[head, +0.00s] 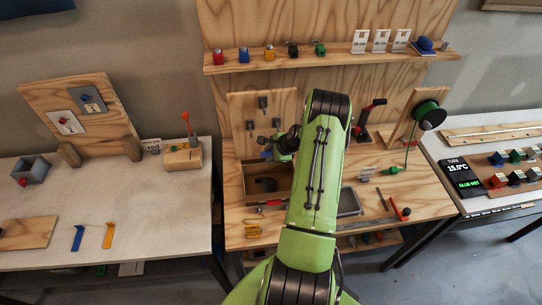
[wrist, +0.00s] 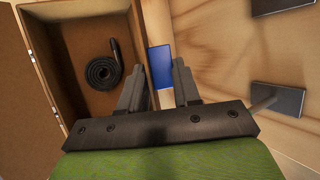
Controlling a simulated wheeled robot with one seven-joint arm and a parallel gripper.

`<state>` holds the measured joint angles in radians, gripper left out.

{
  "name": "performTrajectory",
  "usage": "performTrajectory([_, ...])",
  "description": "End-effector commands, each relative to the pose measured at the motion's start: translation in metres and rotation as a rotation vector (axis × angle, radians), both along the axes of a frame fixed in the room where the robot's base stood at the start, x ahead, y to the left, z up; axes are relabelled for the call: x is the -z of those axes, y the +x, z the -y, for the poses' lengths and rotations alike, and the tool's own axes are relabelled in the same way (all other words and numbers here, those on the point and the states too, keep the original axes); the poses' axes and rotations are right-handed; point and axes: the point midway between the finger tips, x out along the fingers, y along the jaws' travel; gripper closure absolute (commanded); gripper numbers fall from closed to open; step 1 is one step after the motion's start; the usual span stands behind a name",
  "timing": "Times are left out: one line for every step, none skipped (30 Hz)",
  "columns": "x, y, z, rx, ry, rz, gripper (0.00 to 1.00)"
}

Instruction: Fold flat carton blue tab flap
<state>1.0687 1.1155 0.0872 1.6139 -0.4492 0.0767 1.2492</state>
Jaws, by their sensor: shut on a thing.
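The carton (head: 262,197) is a brown open box on the middle workbench in the head view. In the wrist view its open inside (wrist: 65,30) fills the left, with a coiled black strap (wrist: 103,73) lying in it. The blue tab (wrist: 161,67) shows just right of the carton's edge, between my gripper's fingertips (wrist: 158,75).
A pegboard panel (head: 262,108) with grey fittings stands just behind the carton. A grey tray (head: 349,202) and a red-handled tool (head: 399,208) lie to the right. A shelf (head: 330,56) with small coloured items runs above. The left table (head: 150,220) has free room.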

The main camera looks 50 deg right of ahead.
Motion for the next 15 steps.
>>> performTrajectory([-0.0002,0.0020,0.0008,-0.001,0.009,-0.008,0.99])
performTrajectory([-0.0002,0.0024,0.0007,-0.002,0.015,-0.015,0.99])
performTrajectory([-0.0003,0.0029,0.0012,-0.002,0.020,-0.022,0.99])
performTrajectory([-0.0004,0.0032,0.0014,-0.002,0.025,-0.025,0.99])
performTrajectory([-0.0004,0.0034,0.0015,-0.001,0.028,-0.030,0.99])
performTrajectory([-0.0004,0.0035,0.0015,-0.001,0.032,-0.034,0.99])
performTrajectory([-0.0003,0.0036,0.0015,-0.001,0.034,-0.036,0.99])
performTrajectory([-0.0003,0.0036,0.0015,-0.002,0.036,-0.039,0.99])
performTrajectory([-0.0003,0.0036,0.0016,-0.002,0.037,-0.040,0.99])
performTrajectory([-0.0003,0.0036,0.0016,-0.001,0.038,-0.040,0.99])
performTrajectory([-0.0003,0.0036,0.0016,-0.002,0.038,-0.041,0.99])
performTrajectory([-0.0004,0.0037,0.0015,-0.002,0.038,-0.041,0.99])
performTrajectory([-0.0003,0.0036,0.0014,-0.002,0.038,-0.041,0.99])
performTrajectory([-0.0002,0.0037,0.0014,-0.002,0.039,-0.040,0.99])
performTrajectory([-0.0002,0.0036,0.0014,-0.002,0.039,-0.040,0.99])
